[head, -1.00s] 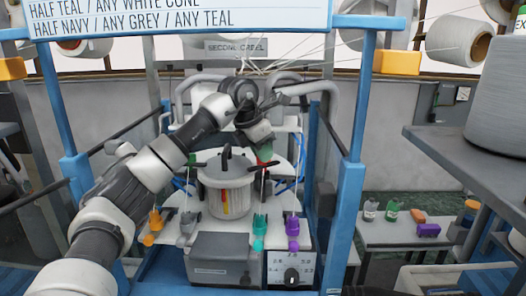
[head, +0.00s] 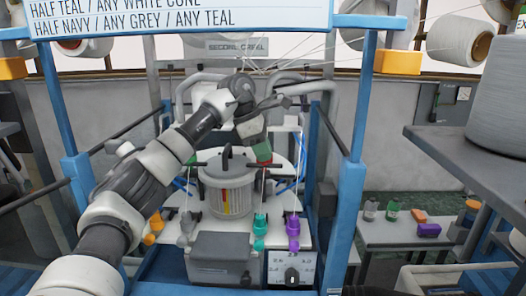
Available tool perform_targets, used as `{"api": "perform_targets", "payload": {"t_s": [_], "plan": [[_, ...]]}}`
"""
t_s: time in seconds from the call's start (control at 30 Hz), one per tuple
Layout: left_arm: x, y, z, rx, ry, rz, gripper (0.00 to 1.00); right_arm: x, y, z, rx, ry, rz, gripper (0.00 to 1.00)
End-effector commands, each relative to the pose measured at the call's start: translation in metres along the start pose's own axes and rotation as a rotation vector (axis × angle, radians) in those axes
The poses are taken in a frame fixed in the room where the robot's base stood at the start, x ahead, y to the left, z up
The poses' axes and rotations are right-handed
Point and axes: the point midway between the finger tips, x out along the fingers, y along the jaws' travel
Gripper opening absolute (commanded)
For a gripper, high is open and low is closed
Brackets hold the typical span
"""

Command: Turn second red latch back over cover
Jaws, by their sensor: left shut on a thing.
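My left gripper (head: 262,150) reaches over the machine from the left and points down at the right side of the grey cylinder. It is shut on a small red piece, the red latch (head: 264,158), which shows just under the fingers. The fingers hide most of the latch. The ribbed grey cylinder with a dark lid and top knob, seemingly the cover (head: 226,180), stands upright at the centre of the round white plate. Dark bars stick out at its left and right near the top. My right gripper is not in view.
Purple (head: 293,226), teal (head: 260,224) and orange (head: 156,222) parts stand along the front. A grey box (head: 220,247) and a dial panel (head: 291,271) sit below. Blue posts (head: 346,210) flank the machine. A side table (head: 390,236) holds small items at right.

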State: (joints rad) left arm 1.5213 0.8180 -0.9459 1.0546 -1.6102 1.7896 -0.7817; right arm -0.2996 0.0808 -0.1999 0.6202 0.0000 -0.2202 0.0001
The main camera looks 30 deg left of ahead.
Motion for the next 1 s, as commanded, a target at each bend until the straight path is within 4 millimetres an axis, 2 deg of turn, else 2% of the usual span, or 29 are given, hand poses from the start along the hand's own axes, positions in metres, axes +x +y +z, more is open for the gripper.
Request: {"api": "perform_targets", "payload": {"t_s": [0.4, 0.43, 0.6, 0.87, 1.0], "plan": [[-0.001, 0.0, 0.0, 0.01, 0.001, -0.002, 0.0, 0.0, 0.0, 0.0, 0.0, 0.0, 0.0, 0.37], [-0.001, 0.0, 0.0, 0.01, 0.001, -0.002, 0.15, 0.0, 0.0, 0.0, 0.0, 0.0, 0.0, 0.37], [-0.001, 0.0, 0.0, 0.009, 0.001, -0.002, 0.37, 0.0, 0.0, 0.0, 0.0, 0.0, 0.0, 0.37], [-0.001, 0.0, 0.0, 0.007, 0.001, -0.002, 0.37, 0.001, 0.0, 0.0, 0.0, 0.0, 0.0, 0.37], [-0.011, 0.0, 0.0, 0.008, -0.001, 0.001, 0.37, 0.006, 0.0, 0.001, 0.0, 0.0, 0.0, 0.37]]}}
